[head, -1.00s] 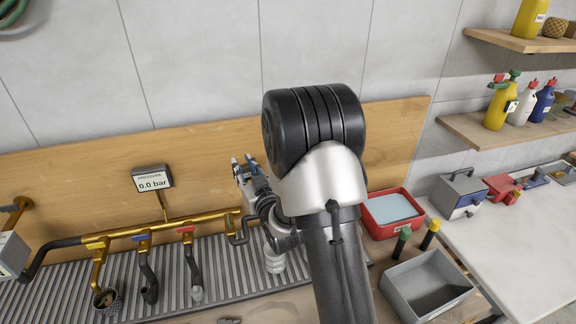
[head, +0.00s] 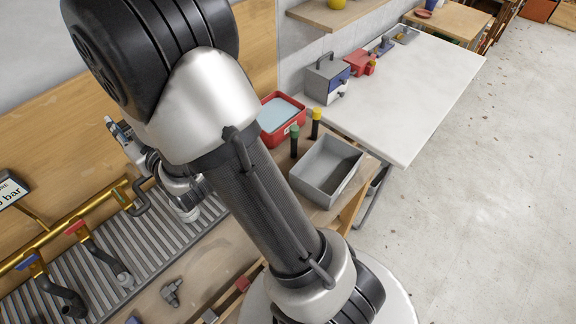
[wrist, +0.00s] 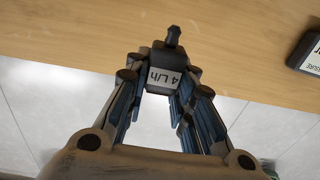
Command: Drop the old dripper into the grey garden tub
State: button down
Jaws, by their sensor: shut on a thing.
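In the wrist view my gripper (wrist: 160,76) is shut on the old dripper (wrist: 163,80), a small dark piece with a pale "4 L/h" label and a narrow nozzle. The dripper is held against a background of wooden board and wall. In the head view my gripper (head: 121,131) is up at the left, partly behind my arm, and the dripper cannot be made out clearly there. The grey garden tub (head: 309,190) is an open rectangular box on the wooden bench, right of my arm. Its visible inside looks empty. My gripper is well to its left.
A red tray with a pale blue inside (head: 280,119) stands behind the tub. A green-capped post (head: 294,142) and a yellow-capped post (head: 316,124) stand between them. Brass pipework (head: 68,239) and a ribbed grate (head: 150,245) lie left. A white table (head: 420,90) is right.

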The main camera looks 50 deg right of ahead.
aim_at(334, 180)
jog(key=z, duration=1.85)
